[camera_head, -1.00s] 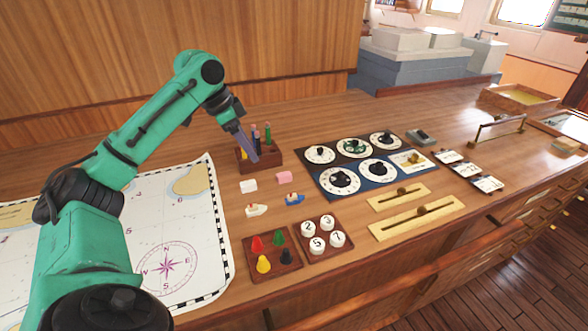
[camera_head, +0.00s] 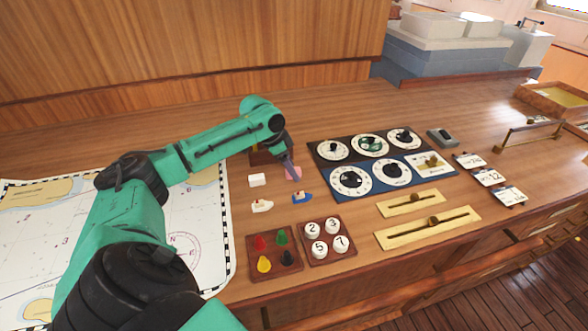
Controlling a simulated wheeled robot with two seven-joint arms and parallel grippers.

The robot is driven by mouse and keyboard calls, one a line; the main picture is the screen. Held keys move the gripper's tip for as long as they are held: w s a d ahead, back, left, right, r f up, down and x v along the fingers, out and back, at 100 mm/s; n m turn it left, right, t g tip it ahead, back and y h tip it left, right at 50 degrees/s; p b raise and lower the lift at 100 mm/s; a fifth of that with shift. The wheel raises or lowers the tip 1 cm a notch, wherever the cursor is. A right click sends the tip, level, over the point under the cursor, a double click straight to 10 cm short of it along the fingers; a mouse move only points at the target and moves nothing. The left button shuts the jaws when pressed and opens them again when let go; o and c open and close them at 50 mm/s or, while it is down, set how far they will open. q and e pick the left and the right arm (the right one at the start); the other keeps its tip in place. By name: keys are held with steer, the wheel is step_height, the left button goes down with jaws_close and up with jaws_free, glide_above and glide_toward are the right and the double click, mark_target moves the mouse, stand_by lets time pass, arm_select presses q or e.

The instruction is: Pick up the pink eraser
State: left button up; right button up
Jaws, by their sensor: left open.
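The pink eraser (camera_head: 294,174) lies on the wooden desk, partly covered by the fingers of my left gripper (camera_head: 290,172). The left gripper points down right at the eraser and is open. I cannot tell whether its fingers straddle the eraser or hover just above it. My right gripper is not in view.
Dial panels (camera_head: 372,160) are to the right, peg and number trays (camera_head: 274,252) nearer, a chart (camera_head: 200,235) at left.

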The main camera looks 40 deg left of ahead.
arm_select(q)
steer(key=shift+f, duration=0.25)
jaws_close()
steer(key=shift+r, duration=0.1)
step_height(320, 180, up, 20)
steer(key=shift+b, duration=0.45)
